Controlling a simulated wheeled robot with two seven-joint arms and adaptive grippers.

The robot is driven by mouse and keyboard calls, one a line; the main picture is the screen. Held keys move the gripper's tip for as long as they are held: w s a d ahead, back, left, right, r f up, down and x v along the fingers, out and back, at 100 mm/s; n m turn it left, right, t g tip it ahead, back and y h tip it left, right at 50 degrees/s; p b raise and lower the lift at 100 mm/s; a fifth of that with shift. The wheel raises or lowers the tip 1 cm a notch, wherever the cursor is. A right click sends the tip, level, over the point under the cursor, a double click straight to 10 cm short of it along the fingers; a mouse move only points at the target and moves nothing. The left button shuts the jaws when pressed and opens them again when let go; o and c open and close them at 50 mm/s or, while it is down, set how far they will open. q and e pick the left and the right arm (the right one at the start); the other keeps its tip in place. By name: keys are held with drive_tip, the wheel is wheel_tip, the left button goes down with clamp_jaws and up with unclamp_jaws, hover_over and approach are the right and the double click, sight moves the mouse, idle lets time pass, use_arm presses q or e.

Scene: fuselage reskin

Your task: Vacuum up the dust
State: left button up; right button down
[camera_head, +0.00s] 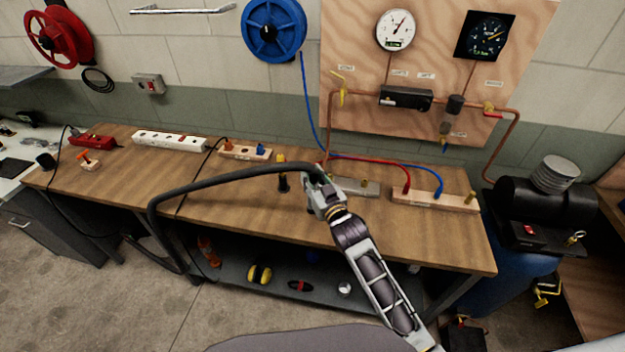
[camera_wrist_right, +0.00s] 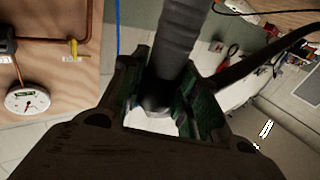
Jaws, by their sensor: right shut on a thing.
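My right gripper (camera_head: 315,188) is above the front middle of the wooden workbench (camera_head: 240,196). It is shut on the end of a dark vacuum hose (camera_head: 215,178). The hose arches left from the gripper and drops past the bench's front edge toward the lower shelf. In the right wrist view, a dark ribbed tube, the hose end (camera_wrist_right: 180,38), sits between the two fingers (camera_wrist_right: 165,98). The nozzle's mouth is hidden in the head view. I cannot make out any dust on the bench. My left gripper is not in view.
Wooden blocks with fittings (camera_head: 435,201) stand at the back right. A black compressor (camera_head: 540,203) is right of the bench. The bench's front left is mostly clear.

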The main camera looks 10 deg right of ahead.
drive_tip(key=shift+r, duration=1)
idle(0.6)
